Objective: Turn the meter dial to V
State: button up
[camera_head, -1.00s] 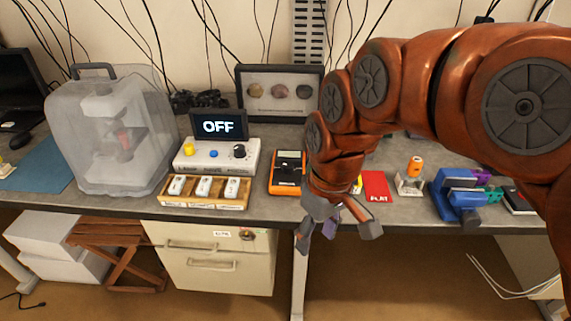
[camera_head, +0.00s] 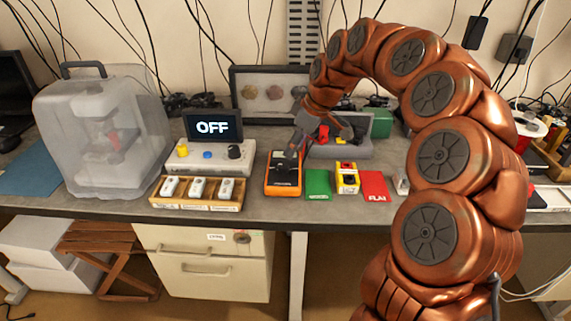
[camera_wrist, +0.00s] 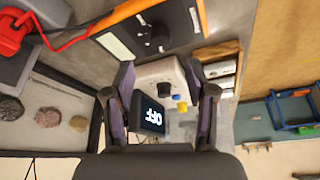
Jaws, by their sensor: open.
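The orange meter (camera_head: 270,187) lies on the bench with a dark face. In the wrist view its black face (camera_wrist: 181,22) has an orange edge, a pale screen (camera_wrist: 115,45) and a black round dial (camera_wrist: 155,36); the dial's setting is too small to read. My gripper (camera_head: 298,148) is over the back of the meter in the head view and partly hides it. In the wrist view my gripper (camera_wrist: 160,66) is open with nothing between its fingers; the dial lies just beyond the fingertips, apparently not touched. A display (camera_head: 211,126) reads OFF.
Left of the meter stand a white control box (camera_head: 190,161) with a black knob and a wooden tray (camera_head: 160,202) of white pieces. Right are a green card (camera_head: 318,184), a yellow block (camera_head: 347,177) and a red card (camera_head: 375,187). A red clip (camera_head: 322,133) is behind.

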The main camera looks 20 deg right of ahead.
aim_at(284, 165)
jog(key=p+x, duration=0.1)
jog(key=x, duration=0.6)
jog(key=shift+a+f+p, duration=0.15)
jog(key=shift+f+p, duration=0.05)
jog(key=shift+p, duration=0.1)
grip_shut()
